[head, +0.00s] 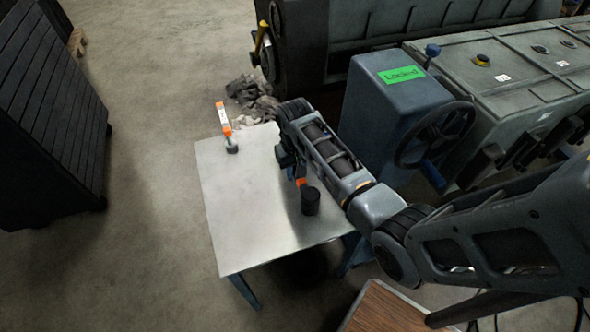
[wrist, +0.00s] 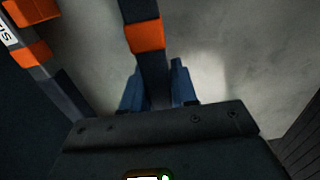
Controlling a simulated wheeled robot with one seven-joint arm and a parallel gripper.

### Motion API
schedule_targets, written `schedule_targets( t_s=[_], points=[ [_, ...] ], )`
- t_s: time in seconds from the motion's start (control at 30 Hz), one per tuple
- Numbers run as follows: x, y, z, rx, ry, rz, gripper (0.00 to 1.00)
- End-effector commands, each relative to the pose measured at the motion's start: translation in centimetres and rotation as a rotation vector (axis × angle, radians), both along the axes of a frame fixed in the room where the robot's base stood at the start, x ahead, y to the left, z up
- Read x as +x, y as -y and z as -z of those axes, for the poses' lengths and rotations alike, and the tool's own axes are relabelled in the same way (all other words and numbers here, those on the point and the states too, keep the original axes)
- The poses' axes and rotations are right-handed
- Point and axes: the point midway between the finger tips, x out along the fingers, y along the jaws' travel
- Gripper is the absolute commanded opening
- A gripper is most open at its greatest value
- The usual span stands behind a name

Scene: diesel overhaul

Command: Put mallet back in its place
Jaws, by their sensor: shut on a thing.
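My gripper (head: 293,172) is over the metal table (head: 250,235) in the head view. It is shut on the mallet, whose black cylindrical head (head: 310,201) hangs below it with an orange band just above. I cannot tell whether the head touches the table. In the wrist view, the dark mallet handle with its orange band (wrist: 147,36) runs between my blue fingers (wrist: 158,88). The mallet's far end is out of that view. My arm hides part of the table.
An orange-and-white labelled tool (head: 224,119) with a dark end is at the table's far left corner. Crumpled grey rags (head: 252,98) lie behind it. A blue-grey box (head: 388,108) with a handwheel and a green label stands to the right. The table's left and front are clear.

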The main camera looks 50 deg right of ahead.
Motion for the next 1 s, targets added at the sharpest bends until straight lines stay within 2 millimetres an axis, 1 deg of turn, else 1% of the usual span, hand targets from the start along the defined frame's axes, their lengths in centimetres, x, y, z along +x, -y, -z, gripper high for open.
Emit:
schedule_targets(
  t_s=[0.67, 0.7, 1.0],
  points=[
    [0.0, 0.0, 2.2, -0.001, 0.001, 0.000, 0.00],
    [0.1, 0.0, 2.2, -0.001, 0.001, 0.000, 0.29],
    [0.0, 0.0, 2.2, 0.000, 0.000, 0.000, 0.57]
  ],
)
